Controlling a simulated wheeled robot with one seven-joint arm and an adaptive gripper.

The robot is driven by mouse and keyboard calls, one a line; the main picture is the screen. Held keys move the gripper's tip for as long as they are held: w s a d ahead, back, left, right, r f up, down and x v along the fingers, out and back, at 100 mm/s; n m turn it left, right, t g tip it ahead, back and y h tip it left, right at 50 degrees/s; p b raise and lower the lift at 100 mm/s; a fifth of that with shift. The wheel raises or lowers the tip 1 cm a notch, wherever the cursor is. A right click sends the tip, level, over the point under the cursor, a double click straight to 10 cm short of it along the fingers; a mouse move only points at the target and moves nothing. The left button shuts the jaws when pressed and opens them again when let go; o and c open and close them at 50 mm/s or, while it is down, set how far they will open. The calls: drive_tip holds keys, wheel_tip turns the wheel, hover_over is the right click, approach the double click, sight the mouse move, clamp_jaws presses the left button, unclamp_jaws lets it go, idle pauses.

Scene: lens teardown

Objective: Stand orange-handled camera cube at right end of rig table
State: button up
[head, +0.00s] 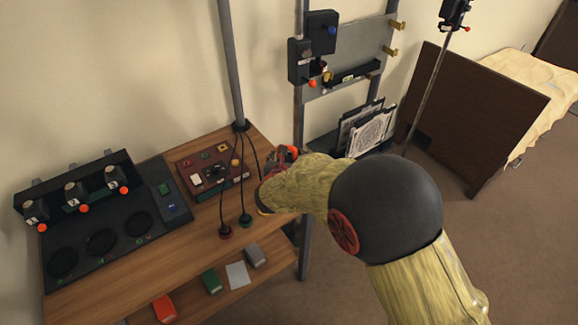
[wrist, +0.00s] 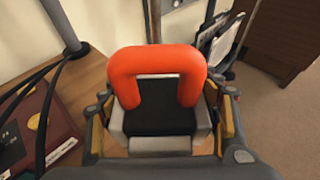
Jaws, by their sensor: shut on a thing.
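The camera cube (wrist: 157,122) has a thick orange loop handle (wrist: 157,62) over a black top and grey sides. In the wrist view it sits between the two fingers of my gripper (wrist: 165,112), which is shut on its sides. In the head view my gripper (head: 275,172) is at the right end of the wooden rig table (head: 190,248). Only a bit of the orange handle (head: 293,151) shows there; my arm hides the rest. The handle points up from the cube. I cannot tell whether the cube's base touches the tabletop.
A dark red box (head: 215,172) with cables and a grey pole (head: 232,70) stand just left of my gripper. A black console (head: 95,245) with several knobs fills the left of the table. A metal rack (head: 345,58) stands behind, and a brown panel (head: 470,115) stands farther right.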

drive_tip(key=shift+w+f, duration=0.55)
drive_tip(key=shift+w, duration=0.05)
drive_tip(key=shift+f+b, duration=1.05)
drive_tip(key=shift+f, duration=0.5)
drive_tip(key=shift+f, duration=0.1)
drive_tip(key=shift+f, duration=0.1)
drive_tip(key=o, duration=1.8)
